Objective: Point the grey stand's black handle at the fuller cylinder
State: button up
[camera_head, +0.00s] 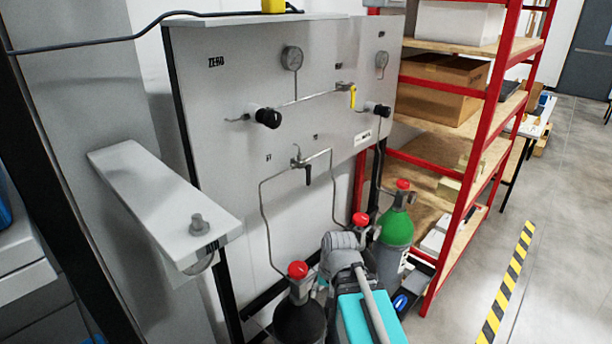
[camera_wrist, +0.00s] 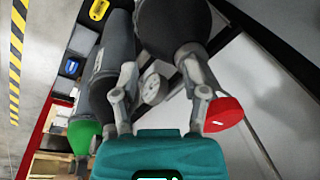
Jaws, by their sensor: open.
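The grey stand (camera_head: 235,100) is an upright panel in the head view. Its black handle (camera_head: 307,175) hangs straight down from a valve between two steel tubes. A left gauge (camera_head: 291,57) and a right gauge (camera_head: 382,60) sit high on the panel; their needles are too small to read. Below stand a dark cylinder (camera_head: 300,322) with a red cap and a green-shouldered cylinder (camera_head: 397,228), also red-capped. My gripper (camera_wrist: 160,88) is open in the wrist view, with a small gauge (camera_wrist: 153,89) visible between its fingers. It is away from the handle, low among the cylinders.
A red cap (camera_wrist: 222,114) is close to my right finger in the wrist view. A white ledge (camera_head: 160,195) juts out at the left. Red shelving (camera_head: 484,130) with boxes stands at the right. The floor beyond the yellow-black stripe (camera_head: 507,282) is clear.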

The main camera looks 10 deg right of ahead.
jog(key=w+r+m+t+y, duration=0.1)
jog(key=w+m, duration=0.1)
jog(key=w+r+m+y+p, duration=0.1)
jog(key=r+m, duration=0.1)
jog(key=w+a+r+m+t+y, duration=0.1)
jog(key=w+m, duration=0.1)
jog(key=shift+w+a+r+t+y+p, duration=0.1)
jog(key=shift+w+r+t+y+p, duration=0.2)
jog(key=shift+r+y+p, duration=0.1)
jog(key=m+t+y, duration=0.5)
jog(key=m+t, duration=0.6)
jog(key=m, duration=1)
send_near(309, 177)
jog(key=v, duration=0.3)
jog(key=shift+s+p, duration=0.15)
jog(key=shift+p, duration=0.2)
jog(key=x, duration=1.3)
jog(key=shift+w, duration=0.35)
jog(key=shift+c, duration=0.3)
